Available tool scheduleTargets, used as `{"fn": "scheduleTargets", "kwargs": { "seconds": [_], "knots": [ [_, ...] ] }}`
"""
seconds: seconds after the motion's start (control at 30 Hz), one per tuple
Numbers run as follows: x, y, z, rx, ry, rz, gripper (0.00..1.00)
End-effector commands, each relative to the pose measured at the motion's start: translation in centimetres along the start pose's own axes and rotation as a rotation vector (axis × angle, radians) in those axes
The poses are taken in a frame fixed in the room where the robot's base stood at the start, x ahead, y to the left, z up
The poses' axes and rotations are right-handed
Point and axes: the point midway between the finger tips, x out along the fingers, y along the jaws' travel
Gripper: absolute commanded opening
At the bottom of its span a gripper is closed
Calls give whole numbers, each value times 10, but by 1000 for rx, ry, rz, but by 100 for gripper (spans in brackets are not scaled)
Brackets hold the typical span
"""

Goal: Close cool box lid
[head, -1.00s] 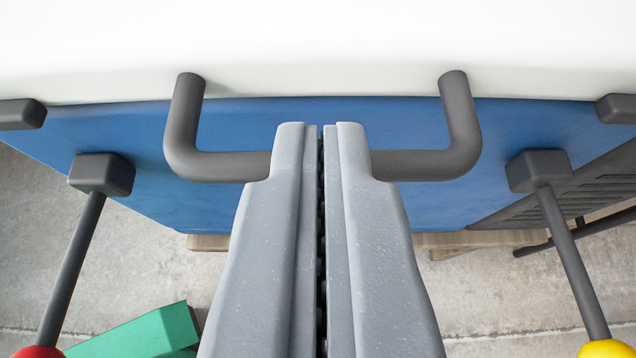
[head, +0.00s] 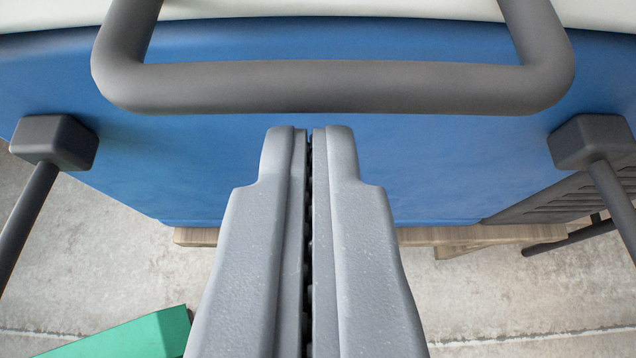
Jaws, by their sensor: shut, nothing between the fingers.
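The cool box has a blue body (head: 440,165) and a white lid (head: 330,10) along the top edge of the head view. A dark grey U-shaped handle (head: 330,87) sticks out from the lid toward me. My gripper (head: 309,130) is shut and empty. Its tips lie just below the handle bar in the picture, in front of the blue wall; whether they touch anything I cannot tell. Only the lid's front part shows, so how far it is open is hidden.
Dark blocks with rods stand at the left (head: 55,143) and right (head: 590,142) of the box. A wooden support (head: 430,237) shows under it. A green block (head: 135,335) lies at lower left on the concrete floor (head: 520,295). A dark slatted thing (head: 575,195) is at right.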

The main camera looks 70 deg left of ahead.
Motion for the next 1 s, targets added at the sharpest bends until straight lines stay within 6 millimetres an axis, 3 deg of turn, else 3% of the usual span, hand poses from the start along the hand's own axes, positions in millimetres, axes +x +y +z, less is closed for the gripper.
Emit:
{"fn": "scheduleTargets", "kwargs": {
  "seconds": [0.53, 0.7, 1.0],
  "knots": [
    [-96, 10, 3, 8, -8, -15, 0],
    [-112, 11, 5, 8, -10, -21, 0],
    [-123, 15, 0, 21, -34, -5, 0]
  ]
}}
